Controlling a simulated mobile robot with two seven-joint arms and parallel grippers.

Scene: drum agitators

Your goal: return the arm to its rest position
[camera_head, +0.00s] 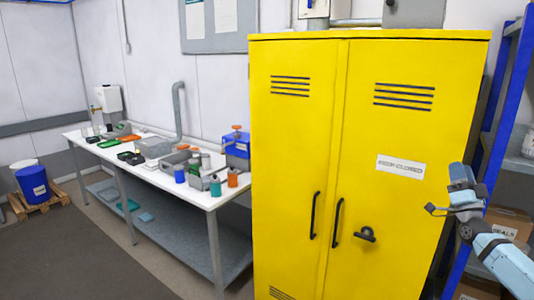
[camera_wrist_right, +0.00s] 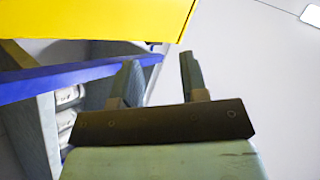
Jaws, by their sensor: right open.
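My right arm comes in from the lower right in the head view, with its gripper (camera_head: 440,210) raised in front of the right side of the yellow cabinet (camera_head: 295,150). The two fingers stand apart with nothing between them. In the right wrist view the gripper (camera_wrist_right: 160,80) also shows open and empty, with the yellow cabinet's edge (camera_wrist_right: 100,18) at the upper left. The gripper appears apart from the cabinet doors, which are closed. My left gripper is in neither view.
A blue-framed shelf (camera_head: 505,100) with cardboard boxes (camera_head: 508,222) stands close to my right arm. A white workbench (camera_head: 205,198) with several containers runs along the left wall. A blue drum (camera_head: 33,184) stands on a pallet at the far left. The floor (camera_head: 80,255) at left is clear.

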